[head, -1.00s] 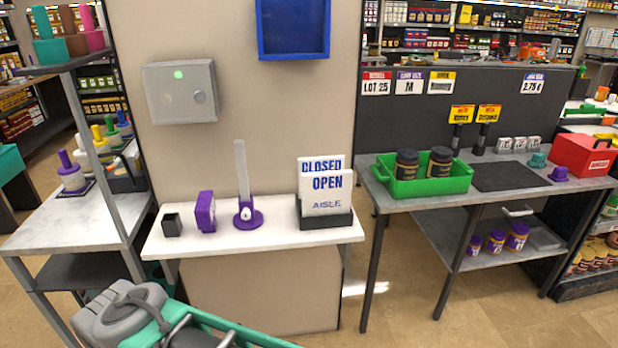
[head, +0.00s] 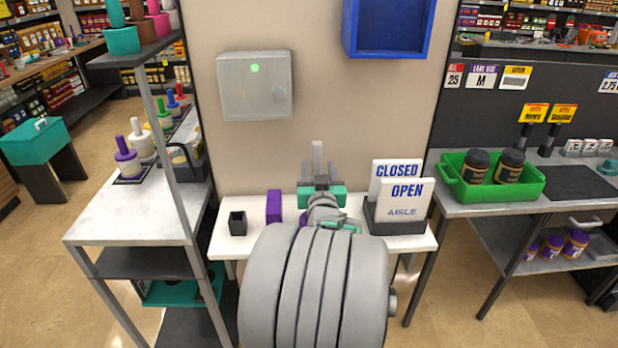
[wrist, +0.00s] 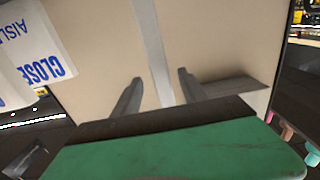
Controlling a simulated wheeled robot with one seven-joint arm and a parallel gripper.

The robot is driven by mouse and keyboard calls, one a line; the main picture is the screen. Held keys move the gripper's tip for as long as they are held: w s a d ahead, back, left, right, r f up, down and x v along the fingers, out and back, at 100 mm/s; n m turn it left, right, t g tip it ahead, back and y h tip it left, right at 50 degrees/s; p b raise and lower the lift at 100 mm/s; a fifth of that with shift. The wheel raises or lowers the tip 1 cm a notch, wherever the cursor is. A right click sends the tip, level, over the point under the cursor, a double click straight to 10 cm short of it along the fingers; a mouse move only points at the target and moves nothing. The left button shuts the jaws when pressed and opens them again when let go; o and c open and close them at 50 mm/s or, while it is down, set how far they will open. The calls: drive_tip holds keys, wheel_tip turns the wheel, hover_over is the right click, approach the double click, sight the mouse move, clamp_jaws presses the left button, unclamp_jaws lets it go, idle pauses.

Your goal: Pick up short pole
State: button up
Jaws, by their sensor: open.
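The short pole (head: 317,158) is a flat grey-white upright bar at the white table. Only its upper part shows in the head view; my arm and gripper hide its purple base. In the wrist view the pole (wrist: 152,50) runs between my two dark fingers, with visible gaps on both sides. My gripper (head: 319,180) is open around the pole and not closed on it; it also shows large in the wrist view (wrist: 157,88). I cannot tell exactly how deep the pole sits between the fingers.
On the white table (head: 228,249), a dark cup (head: 237,223) and a purple block (head: 274,207) stand left of my gripper. A CLOSED/OPEN sign (head: 400,195) stands close on the right. The wall with a grey box (head: 256,86) and blue frame (head: 391,52) is behind.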

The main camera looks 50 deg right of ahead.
drive_tip(key=p+x, duration=0.2)
drive_tip(key=x, duration=0.4)
drive_tip(key=shift+w+d+f, duration=0.1)
drive_tip(key=shift+w+f, duration=0.05)
drive_tip(key=shift+w, duration=0.1)
drive_tip(key=shift+c, duration=0.2)
clamp_jaws()
idle(0.8)
